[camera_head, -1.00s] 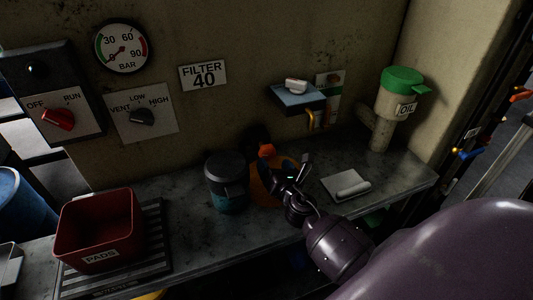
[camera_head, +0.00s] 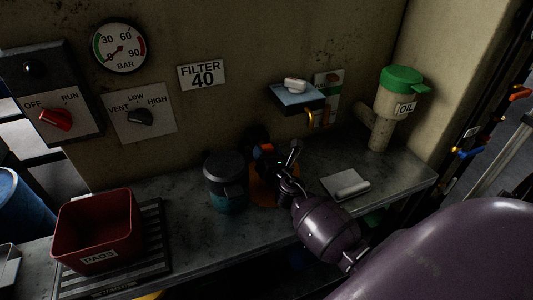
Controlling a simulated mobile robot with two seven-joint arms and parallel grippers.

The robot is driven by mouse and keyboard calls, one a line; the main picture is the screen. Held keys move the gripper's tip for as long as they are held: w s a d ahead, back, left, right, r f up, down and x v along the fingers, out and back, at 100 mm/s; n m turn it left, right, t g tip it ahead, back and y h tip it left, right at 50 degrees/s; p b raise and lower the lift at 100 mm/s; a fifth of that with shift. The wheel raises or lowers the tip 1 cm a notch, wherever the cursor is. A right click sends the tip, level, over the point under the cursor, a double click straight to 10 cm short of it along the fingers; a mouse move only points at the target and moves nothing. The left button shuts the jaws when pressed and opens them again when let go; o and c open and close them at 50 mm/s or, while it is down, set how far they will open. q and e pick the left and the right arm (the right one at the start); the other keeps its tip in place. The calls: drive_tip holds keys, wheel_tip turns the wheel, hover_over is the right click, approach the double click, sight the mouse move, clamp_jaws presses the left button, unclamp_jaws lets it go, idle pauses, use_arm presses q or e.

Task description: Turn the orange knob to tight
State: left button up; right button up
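The orange knob (camera_head: 266,148) shows as a small orange patch at the back of the bench, right of the dark canister. My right gripper (camera_head: 278,150) is in front of it and hides most of it. The gripper's two dark fingers are spread apart, one close to the knob's left side and one to its right. I cannot tell whether either finger touches the knob. An orange round base (camera_head: 258,193) shows partly below the gripper. No markings for tight can be read. My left gripper is not in view.
A dark canister with a teal base (camera_head: 227,182) stands just left of the gripper. A white pad with a roll (camera_head: 346,185) lies to the right. A red PADS bin (camera_head: 96,228) sits at left, an oil container (camera_head: 397,97) at back right. A small blue shelf (camera_head: 297,96) juts out above.

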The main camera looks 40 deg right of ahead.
drive_tip(key=c, duration=0.4)
drive_tip(key=shift+m, duration=0.4)
drive_tip(key=m+b, duration=0.1)
drive_tip(key=m, duration=0.4)
drive_tip(key=shift+a, duration=0.1)
drive_tip(key=m, duration=0.4)
drive_tip(key=shift+r+m, duration=0.1)
drive_tip(key=shift+m, duration=1.7)
drive_tip(key=o, duration=0.9)
